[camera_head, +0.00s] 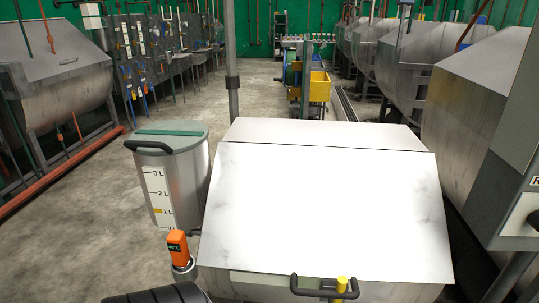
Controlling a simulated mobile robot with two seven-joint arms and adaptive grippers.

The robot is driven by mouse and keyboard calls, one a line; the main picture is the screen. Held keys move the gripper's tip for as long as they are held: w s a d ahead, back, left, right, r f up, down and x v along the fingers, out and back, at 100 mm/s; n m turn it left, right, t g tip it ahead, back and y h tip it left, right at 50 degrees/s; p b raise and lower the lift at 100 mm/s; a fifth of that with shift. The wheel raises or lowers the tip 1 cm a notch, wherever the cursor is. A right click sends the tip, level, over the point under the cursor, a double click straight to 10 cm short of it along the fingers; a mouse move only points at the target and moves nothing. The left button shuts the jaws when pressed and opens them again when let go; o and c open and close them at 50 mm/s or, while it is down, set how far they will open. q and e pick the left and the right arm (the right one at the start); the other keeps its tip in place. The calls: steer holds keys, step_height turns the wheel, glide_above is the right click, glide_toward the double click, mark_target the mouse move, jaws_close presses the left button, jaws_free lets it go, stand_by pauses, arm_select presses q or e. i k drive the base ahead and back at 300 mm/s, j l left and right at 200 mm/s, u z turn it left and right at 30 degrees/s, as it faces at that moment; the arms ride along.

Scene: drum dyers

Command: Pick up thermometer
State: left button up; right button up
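An orange handheld device with a dark display, which looks like the thermometer (178,247), stands upright at the lower left of the head view. Its lower end sits in a grey metal holder (185,270) beside the large steel drum dyer (330,205). The lower part of the thermometer is hidden in the holder. Neither of my grippers is in view, so their state does not show.
A steel bucket (184,187) with a green lid, black handle and litre scale stands behind the thermometer. A black handle (308,290) is on the dyer's front. Other drums line both sides. A yellow bin (320,87) stands farther back. Floor at left is clear.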

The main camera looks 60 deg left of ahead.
mark_target(177, 246)
steer(key=u, duration=2.55)
